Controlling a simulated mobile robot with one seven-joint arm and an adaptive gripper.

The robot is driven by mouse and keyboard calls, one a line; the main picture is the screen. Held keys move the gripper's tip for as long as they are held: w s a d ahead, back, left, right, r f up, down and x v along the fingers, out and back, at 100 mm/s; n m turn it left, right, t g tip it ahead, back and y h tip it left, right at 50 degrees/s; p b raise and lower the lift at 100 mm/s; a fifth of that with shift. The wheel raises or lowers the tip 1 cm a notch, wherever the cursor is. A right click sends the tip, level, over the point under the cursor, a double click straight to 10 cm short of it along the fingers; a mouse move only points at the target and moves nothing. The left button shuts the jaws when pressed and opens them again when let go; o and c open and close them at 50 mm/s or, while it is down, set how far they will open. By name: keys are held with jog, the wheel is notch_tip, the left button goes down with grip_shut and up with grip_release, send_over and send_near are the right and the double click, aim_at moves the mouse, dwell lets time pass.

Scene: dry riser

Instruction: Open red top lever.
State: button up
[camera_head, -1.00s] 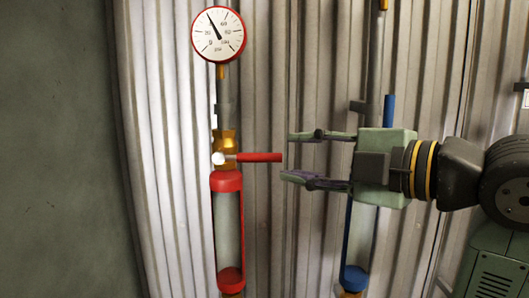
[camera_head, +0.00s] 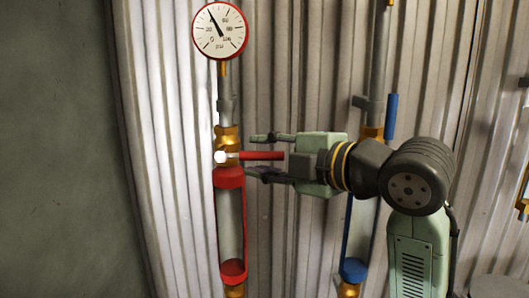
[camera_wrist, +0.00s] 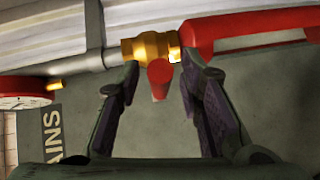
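The red top lever (camera_head: 262,156) sticks out level to the right from a brass valve (camera_head: 227,140) on the left pipe, above a red-trimmed pipe section (camera_head: 230,225). My gripper (camera_head: 262,156) is open, with one finger above the lever and one below it, and the lever lies between them. In the wrist view the red lever (camera_wrist: 159,78) points toward me between the two open fingers (camera_wrist: 158,90), apart from both. The brass valve (camera_wrist: 150,47) is just beyond it. The fingertips stop short of the valve body.
A round pressure gauge (camera_head: 220,31) sits on top of the left pipe. To the right a second pipe carries an upright blue lever (camera_head: 391,117) and a blue-trimmed section (camera_head: 355,270), partly behind my arm. A corrugated metal wall (camera_head: 290,230) stands behind.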

jog(key=shift+c, duration=0.6)
grip_shut()
dwell(0.3)
